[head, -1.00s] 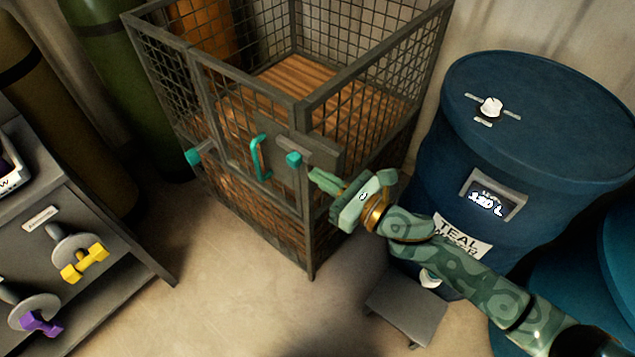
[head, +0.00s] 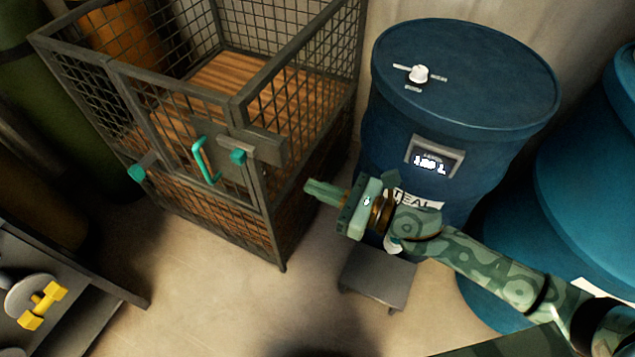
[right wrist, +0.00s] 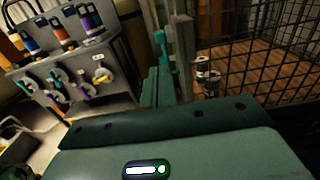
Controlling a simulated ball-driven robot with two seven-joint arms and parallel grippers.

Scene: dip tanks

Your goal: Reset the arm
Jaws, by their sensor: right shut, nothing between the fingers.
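My right arm comes in from the lower right in the head view. Its green patterned gripper (head: 322,191) is shut and empty, in the air between the wire cage and the blue drum. It points left toward the cage's front corner and looks apart from it. In the right wrist view its shut fingers (right wrist: 158,86) show in front of the cage. My left gripper is not in view.
The wire cage (head: 252,183) has a teal handle (head: 205,161) and teal latches. A blue drum (head: 392,110) with a white knob and display stands right of it, a small grey step (head: 377,277) below. A bench with a yellow valve (head: 41,305) is at left. Floor between is clear.

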